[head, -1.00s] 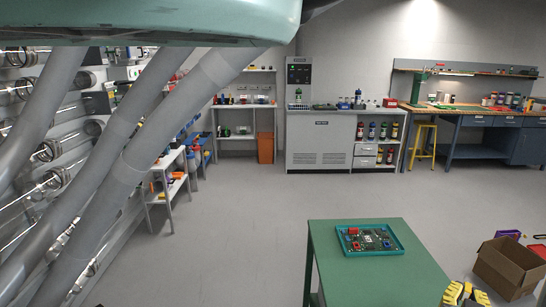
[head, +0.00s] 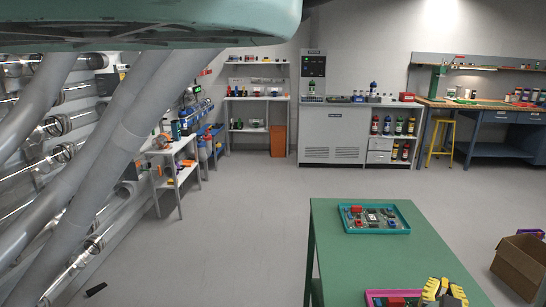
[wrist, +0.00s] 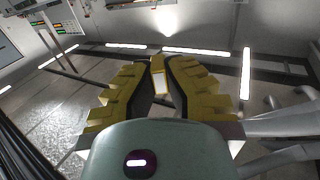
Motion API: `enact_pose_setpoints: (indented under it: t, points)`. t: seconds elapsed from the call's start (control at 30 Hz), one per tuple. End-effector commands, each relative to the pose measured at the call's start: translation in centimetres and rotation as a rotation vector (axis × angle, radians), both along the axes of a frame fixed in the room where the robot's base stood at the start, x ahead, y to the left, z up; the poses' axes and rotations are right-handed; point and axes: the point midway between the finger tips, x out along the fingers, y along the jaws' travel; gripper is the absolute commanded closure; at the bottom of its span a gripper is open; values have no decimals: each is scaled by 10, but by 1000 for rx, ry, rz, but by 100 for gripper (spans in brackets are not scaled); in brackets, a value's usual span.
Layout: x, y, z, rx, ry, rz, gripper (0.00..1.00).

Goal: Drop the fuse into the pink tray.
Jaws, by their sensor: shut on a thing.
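My gripper (head: 443,291) is at the bottom right of the head view, over or beside the near end of the green table. Its yellow, ridged fingers also show in the wrist view (wrist: 160,72), closed on a small pale and yellow piece (wrist: 160,84), which I take to be the fuse. The fingers hide most of it, and I cannot make it out in the head view. The pink tray (head: 368,293) lies on the table just left of my gripper; the picture's bottom edge cuts it off, and a red piece shows inside.
A teal tray (head: 349,227) with a circuit board and small parts lies farther back on the green table (head: 335,262). An open cardboard box (head: 520,262) stands on the floor at the right. Large grey tubes (head: 110,150) fill the left.

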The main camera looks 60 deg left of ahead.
Motion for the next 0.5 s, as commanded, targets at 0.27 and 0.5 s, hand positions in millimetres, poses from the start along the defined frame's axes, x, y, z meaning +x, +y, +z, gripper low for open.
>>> enact_pose_setpoints:
  t: [0.27, 0.5]
  points:
    - [1, -1, -28, 3, -3, -3, 100]
    - [1, -1, -28, 3, -3, -3, 100]
